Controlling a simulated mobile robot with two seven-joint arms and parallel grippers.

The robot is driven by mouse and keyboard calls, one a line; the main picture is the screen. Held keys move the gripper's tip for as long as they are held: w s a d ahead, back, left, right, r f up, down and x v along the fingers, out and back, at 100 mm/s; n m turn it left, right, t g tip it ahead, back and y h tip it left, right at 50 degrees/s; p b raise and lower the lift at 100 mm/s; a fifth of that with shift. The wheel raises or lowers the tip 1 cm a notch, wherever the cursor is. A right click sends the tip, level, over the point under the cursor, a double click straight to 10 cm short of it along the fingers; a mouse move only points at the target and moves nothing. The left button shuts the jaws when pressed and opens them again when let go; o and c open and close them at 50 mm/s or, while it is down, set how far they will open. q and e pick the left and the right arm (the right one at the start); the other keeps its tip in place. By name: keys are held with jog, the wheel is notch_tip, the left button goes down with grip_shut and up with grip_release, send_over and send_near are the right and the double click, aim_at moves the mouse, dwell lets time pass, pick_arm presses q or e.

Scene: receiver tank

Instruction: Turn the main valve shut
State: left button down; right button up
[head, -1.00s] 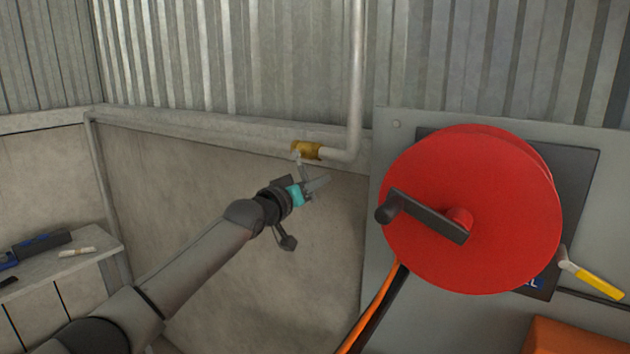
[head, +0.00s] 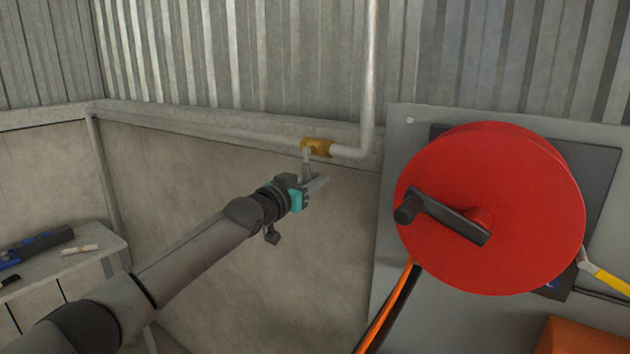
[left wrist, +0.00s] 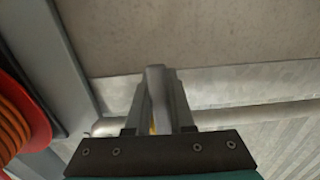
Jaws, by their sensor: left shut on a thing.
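The main valve is a brass body (head: 316,147) on a grey pipe along the back wall. Its grey lever (head: 307,166) points down from the body. My left gripper (head: 316,186) is at the lever's lower end, shut on it. In the left wrist view, the lever (left wrist: 155,82) shows between the fingers of the left gripper (left wrist: 159,100). A small yellow patch shows behind the fingers there, and most of the valve body is hidden. My right gripper is not in view.
A large red hose reel (head: 490,205) with a black crank stands right of the valve, before a grey panel (head: 400,150). A yellow handle (head: 606,283) is at the far right. A bench (head: 75,258) with tools is at left. The wall below the pipe is clear.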

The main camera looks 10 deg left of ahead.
pick_arm(q)
jog(key=c, duration=0.8)
grip_release()
jog(key=shift+b+v, duration=1.15)
jog(key=shift+v, duration=6.5)
